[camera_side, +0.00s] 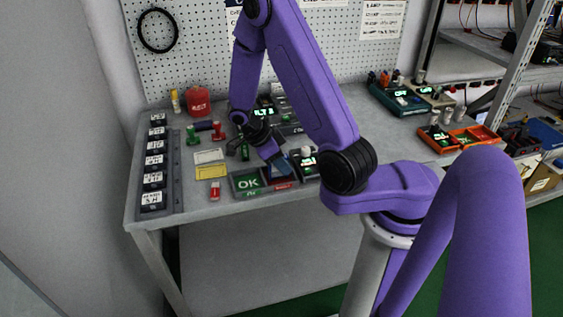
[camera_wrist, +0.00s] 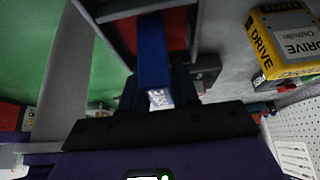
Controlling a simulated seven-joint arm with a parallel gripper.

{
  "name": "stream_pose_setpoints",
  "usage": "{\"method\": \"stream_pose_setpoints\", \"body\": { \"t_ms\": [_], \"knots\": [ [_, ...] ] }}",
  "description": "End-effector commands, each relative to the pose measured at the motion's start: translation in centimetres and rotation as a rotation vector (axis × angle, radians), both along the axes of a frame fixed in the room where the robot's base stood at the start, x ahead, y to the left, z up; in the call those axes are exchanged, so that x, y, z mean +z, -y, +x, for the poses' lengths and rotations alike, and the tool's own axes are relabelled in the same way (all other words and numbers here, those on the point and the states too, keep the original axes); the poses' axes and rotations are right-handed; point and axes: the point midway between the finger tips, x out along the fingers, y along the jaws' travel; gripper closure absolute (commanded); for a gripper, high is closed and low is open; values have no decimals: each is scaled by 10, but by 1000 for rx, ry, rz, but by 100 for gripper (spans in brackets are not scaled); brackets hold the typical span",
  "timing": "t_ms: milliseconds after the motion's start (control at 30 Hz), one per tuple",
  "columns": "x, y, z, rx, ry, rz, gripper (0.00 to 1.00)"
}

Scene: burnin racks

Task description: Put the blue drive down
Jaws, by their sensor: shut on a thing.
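The blue drive (camera_wrist: 152,50) is a narrow blue slab with a pale label at its near end. My gripper (camera_wrist: 155,95) is shut on it. In the wrist view the drive extends over a grey-walled tray with a red floor (camera_wrist: 178,30). In the side view my gripper (camera_side: 270,153) is low over the front of the bench, and the drive (camera_side: 279,171) shows under it at the red bin (camera_side: 283,185). The green bin marked OK (camera_side: 247,182) is just left of it. I cannot tell whether the drive touches the bin floor.
A yellow box labelled DRIVE (camera_wrist: 288,42) lies near the bins. A rack of black drives (camera_side: 154,160) lines the bench's left end. A small lit device (camera_side: 309,160) stands right of the red bin. Red and green stamps stand behind.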

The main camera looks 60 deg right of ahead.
Motion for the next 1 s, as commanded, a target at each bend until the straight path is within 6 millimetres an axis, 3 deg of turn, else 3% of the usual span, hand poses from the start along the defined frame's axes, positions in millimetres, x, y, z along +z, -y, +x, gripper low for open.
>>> {"method": "stream_pose_setpoints", "body": {
  "t_ms": [300,333,400,767,1000],
  "knots": [
    [-2,0,0,0,0,0,100],
    [-3,0,0,-1,0,0,67],
    [-2,0,0,-1,0,0,45],
    [0,0,0,0,2,0,45],
    [28,-11,12,0,8,-2,45]
  ]
}}
